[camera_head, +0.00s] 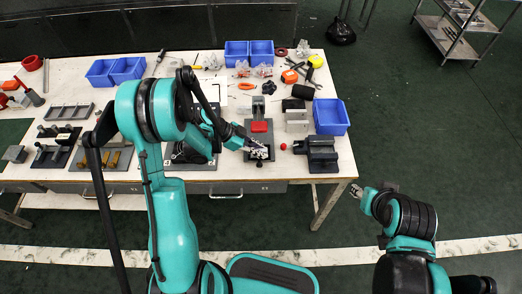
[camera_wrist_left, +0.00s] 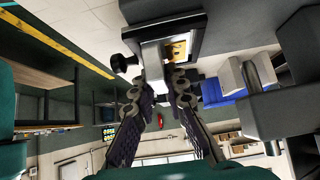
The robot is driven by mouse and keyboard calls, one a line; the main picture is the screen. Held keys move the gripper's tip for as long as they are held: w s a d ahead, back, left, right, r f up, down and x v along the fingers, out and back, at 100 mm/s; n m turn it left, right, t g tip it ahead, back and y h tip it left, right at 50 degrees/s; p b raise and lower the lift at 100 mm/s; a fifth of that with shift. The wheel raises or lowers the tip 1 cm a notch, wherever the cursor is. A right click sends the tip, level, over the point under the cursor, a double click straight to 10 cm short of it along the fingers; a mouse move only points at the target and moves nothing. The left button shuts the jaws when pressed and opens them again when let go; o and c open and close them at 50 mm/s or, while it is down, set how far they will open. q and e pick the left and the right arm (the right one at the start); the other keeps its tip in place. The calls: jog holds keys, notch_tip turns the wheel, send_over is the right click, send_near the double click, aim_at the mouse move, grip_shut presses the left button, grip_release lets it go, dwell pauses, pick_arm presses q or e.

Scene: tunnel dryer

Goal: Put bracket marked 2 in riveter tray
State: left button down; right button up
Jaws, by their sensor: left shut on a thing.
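In the left wrist view the left gripper (camera_wrist_left: 161,84) is shut on a light grey bracket (camera_wrist_left: 154,64). No number on the bracket can be read. My right gripper (camera_head: 358,191) is off the table at the right, away from the fixture; its jaw opening is too small to judge.
A dark vise (camera_head: 321,158) stands just right of the fixture, and a blue bin (camera_head: 331,117) is behind it. More blue bins (camera_head: 249,52) and small tools lie at the back. Dark racks with brackets (camera_head: 103,160) are at the left.

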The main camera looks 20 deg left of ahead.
pick_arm(q)
jog(key=c, duration=1.5)
grip_release()
jog(key=shift+f, duration=0.1)
jog(key=shift+c, duration=0.2)
jog(key=shift+r, duration=0.2)
jog(key=p+v, duration=0.4)
jog(key=v, duration=0.8)
jog(key=s+d+r+n+t+y, duration=0.2)
jog(key=s+r+n+y, duration=0.2)
jog(key=s+r+n, duration=0.2)
jog(key=s+d+r+n+t+y, duration=0.2)
jog(key=s+d+r+n+y, duration=0.1)
jog(key=s+r+n, duration=0.4)
jog(key=shift+s+d+r+n+t+y, duration=0.2)
jog(key=shift+s+n+t+y, duration=0.2)
jog(key=shift+s+n+y, duration=0.45)
